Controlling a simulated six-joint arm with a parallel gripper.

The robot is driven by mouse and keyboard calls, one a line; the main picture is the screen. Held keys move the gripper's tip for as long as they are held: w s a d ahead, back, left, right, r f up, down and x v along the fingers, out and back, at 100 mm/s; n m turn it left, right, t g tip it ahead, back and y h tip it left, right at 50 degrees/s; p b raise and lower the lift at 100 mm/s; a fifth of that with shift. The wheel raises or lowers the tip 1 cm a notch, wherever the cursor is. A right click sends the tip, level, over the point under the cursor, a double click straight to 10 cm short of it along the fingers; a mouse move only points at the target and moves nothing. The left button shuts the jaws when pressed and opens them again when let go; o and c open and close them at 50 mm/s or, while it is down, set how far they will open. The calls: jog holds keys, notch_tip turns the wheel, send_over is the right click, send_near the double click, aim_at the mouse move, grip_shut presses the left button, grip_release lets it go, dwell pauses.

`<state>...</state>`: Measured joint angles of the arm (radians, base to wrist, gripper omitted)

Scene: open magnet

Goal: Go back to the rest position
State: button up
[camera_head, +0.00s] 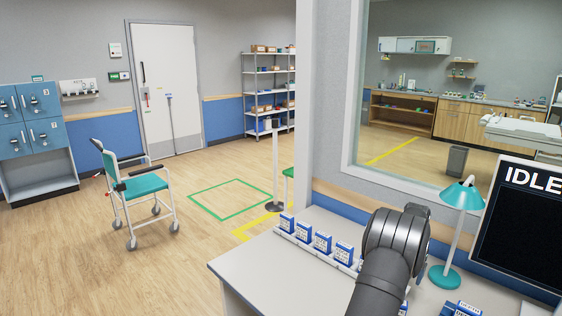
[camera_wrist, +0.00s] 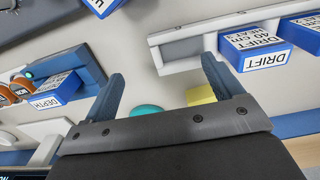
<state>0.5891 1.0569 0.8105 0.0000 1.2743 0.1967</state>
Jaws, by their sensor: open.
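My gripper (camera_wrist: 162,82) shows in the wrist view with its two blue-grey fingers spread apart and bare grey-white surface between them. It is open and holds nothing. In the camera_head view my dark arm rises from the bottom edge over the desk (camera_head: 250,268), and the gripper itself is hidden behind it. A blue box marked DRIFT (camera_wrist: 255,52) sits in a white rack to the right of the right finger in the wrist view. A blue box marked DEPTH (camera_wrist: 55,88) lies left of the left finger. Part of a teal thing and a yellow thing show near the palm.
Several blue-and-white boxes (camera_head: 322,242) stand in a row on the desk, left of my arm. A teal lamp (camera_head: 462,195) and a monitor reading IDLE (camera_head: 525,225) are on the right. The window wall (camera_head: 332,100) rises behind. The desk's left front is clear.

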jog(key=shift+w+a+f, duration=0.35)
jog(key=shift+w+f, duration=0.25)
jog(key=shift+f, duration=0.05)
jog(key=shift+w+a+f, duration=0.35)
jog(key=shift+w+f, duration=0.25)
jog(key=shift+f, duration=0.1)
jog(key=shift+w+a+f, duration=0.35)
jog(key=shift+w+f, duration=0.25)
jog(key=shift+f, duration=0.05)
